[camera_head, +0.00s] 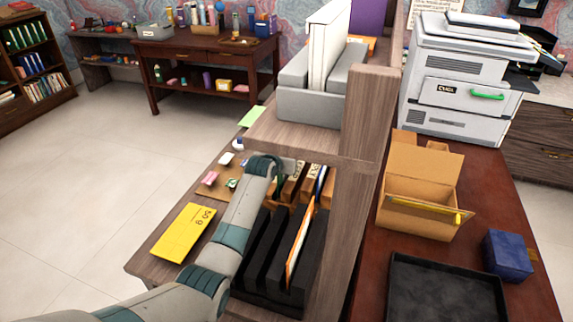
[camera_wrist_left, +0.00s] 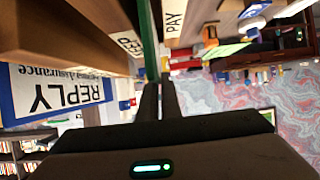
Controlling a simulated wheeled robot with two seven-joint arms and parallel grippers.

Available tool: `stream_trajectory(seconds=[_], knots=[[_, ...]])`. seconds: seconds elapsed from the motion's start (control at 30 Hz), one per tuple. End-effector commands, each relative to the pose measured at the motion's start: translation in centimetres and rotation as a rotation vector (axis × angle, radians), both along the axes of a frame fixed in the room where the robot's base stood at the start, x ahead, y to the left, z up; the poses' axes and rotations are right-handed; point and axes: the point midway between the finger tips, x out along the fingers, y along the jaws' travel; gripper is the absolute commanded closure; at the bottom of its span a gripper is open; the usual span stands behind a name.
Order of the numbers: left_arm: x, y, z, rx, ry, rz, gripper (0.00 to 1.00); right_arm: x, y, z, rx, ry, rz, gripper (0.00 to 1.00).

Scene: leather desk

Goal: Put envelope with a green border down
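My left arm reaches in from the bottom left in the head view, and its hand is over the wooden sorter (camera_head: 292,190) with labelled slots. In the left wrist view my left gripper (camera_wrist_left: 157,92) is closed on the envelope with a green border (camera_wrist_left: 151,45), seen edge-on as a thin green strip between the fingers. The strip runs up beside wooden dividers labelled PAY (camera_wrist_left: 174,18) and another partly read label (camera_wrist_left: 130,43). I cannot tell whether the envelope touches the slot. My right gripper is not in view.
A black rack (camera_head: 262,250) with an orange-edged envelope (camera_head: 298,250) stands just in front of the sorter. A yellow 50 g card (camera_head: 184,232) lies left. A wooden post (camera_head: 366,130) rises to the right. A blue-edged REPLY piece (camera_wrist_left: 60,95) is close by.

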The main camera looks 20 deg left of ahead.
Motion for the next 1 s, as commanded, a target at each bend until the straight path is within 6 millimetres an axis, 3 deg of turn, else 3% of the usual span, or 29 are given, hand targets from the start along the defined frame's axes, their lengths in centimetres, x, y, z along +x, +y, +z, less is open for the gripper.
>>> stream_trajectory(seconds=[0.3, 0.73, 0.8, 1.0], knots=[[-0.1, 0.0, -3.3, 0.0, 0.003, 0.0, 1.0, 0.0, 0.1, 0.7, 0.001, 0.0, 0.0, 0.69], [0.0, 0.0, -3.8, 0.0, 0.001, 0.0, 1.0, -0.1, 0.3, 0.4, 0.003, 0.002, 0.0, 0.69], [0.0, 0.0, -3.7, 0.0, 0.001, 0.0, 0.79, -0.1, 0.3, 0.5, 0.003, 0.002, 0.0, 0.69], [0.0, 0.0, -3.7, 0.0, 0.001, 0.0, 0.77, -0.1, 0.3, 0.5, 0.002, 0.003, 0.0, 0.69]])
